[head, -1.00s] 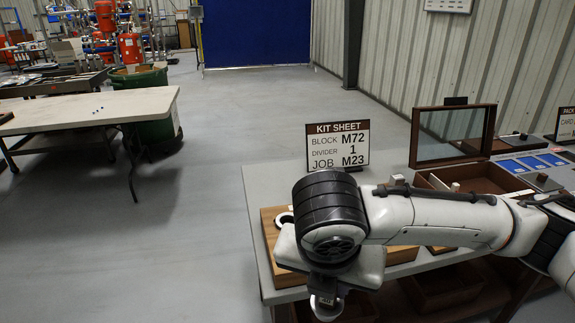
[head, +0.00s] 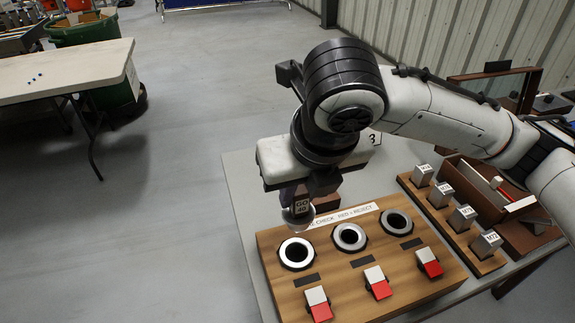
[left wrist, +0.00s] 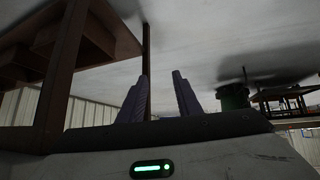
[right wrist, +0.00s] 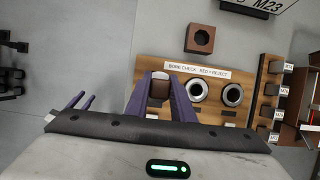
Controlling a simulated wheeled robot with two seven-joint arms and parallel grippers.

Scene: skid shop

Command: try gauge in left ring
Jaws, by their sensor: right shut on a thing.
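The gauge (head: 301,205), marked GO 40, is shut in my right gripper (head: 308,188). Its silver lower end hangs just behind and above the left ring (head: 297,253) and looks apart from it. In the right wrist view the gauge (right wrist: 160,88) sits between the purple fingers (right wrist: 160,95), and the left ring is hidden behind them. The left ring is a silver ring with a dark bore on a wooden board (head: 275,278). The middle ring (head: 349,237) and right ring (head: 397,222) stand beside it. My left gripper (left wrist: 160,98) is open and empty, away from the board.
Red and white flip tags (head: 377,282) stand in front of the rings. A brown block with a hole (right wrist: 200,38) sits behind the board. A rack of several marked blocks (head: 461,216) and a wooden box (head: 490,200) lie to the right. Open floor lies left.

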